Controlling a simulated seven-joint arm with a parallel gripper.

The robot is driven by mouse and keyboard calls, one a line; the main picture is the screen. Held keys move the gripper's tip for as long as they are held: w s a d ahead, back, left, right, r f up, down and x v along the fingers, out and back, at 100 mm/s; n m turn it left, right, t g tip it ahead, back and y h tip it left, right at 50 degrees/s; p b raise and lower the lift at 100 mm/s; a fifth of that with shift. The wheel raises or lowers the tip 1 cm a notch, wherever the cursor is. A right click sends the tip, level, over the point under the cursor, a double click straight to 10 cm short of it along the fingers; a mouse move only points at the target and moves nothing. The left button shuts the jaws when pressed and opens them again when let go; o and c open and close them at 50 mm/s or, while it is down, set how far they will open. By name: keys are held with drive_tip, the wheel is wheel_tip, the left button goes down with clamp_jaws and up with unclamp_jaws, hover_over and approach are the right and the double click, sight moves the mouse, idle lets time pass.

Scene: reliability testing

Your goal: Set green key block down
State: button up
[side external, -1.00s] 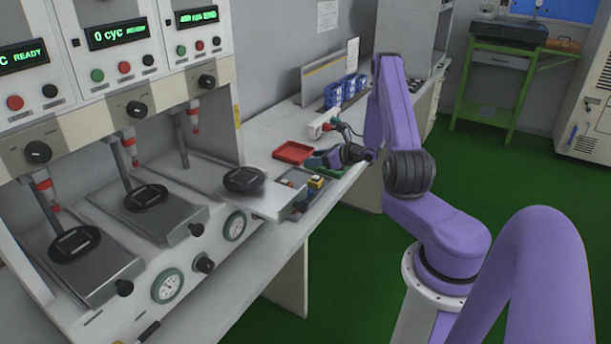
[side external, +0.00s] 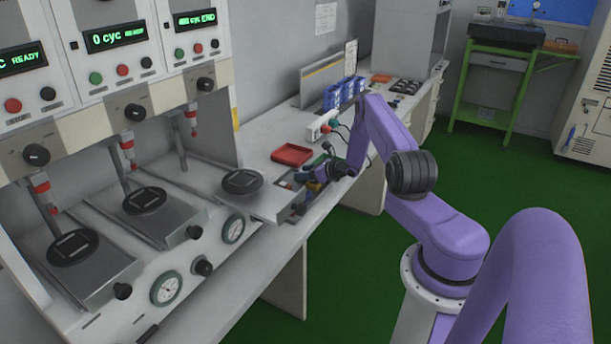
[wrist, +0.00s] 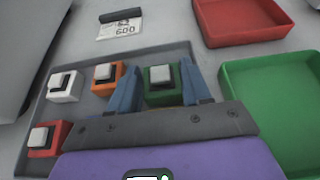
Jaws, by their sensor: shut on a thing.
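The green key block (wrist: 161,91), with a pale grey key cap on top, is between the two blue fingers of my gripper (wrist: 160,84) in the wrist view. The fingers are shut on its sides. It is over or in the grey tray (wrist: 178,52), to the right of the other blocks; I cannot tell whether its underside touches the tray floor. In the side external view my gripper (side external: 314,174) is low over the bench by the tray, and the green block cannot be made out there.
In the grey tray are a white block (wrist: 64,86), an orange block (wrist: 107,77) and a red block (wrist: 45,137). An empty red tray (wrist: 240,22) and an empty green tray (wrist: 275,112) stand to the right. A small label stand (wrist: 120,25) is behind the grey tray.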

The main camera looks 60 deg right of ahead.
drive_tip(key=shift+f, duration=0.45)
drive_tip(key=shift+f, duration=0.15)
drive_tip(key=o, duration=1.1)
drive_tip(key=shift+r, duration=0.2)
drive_tip(key=v, duration=1.2)
drive_tip(key=shift+f, duration=0.1)
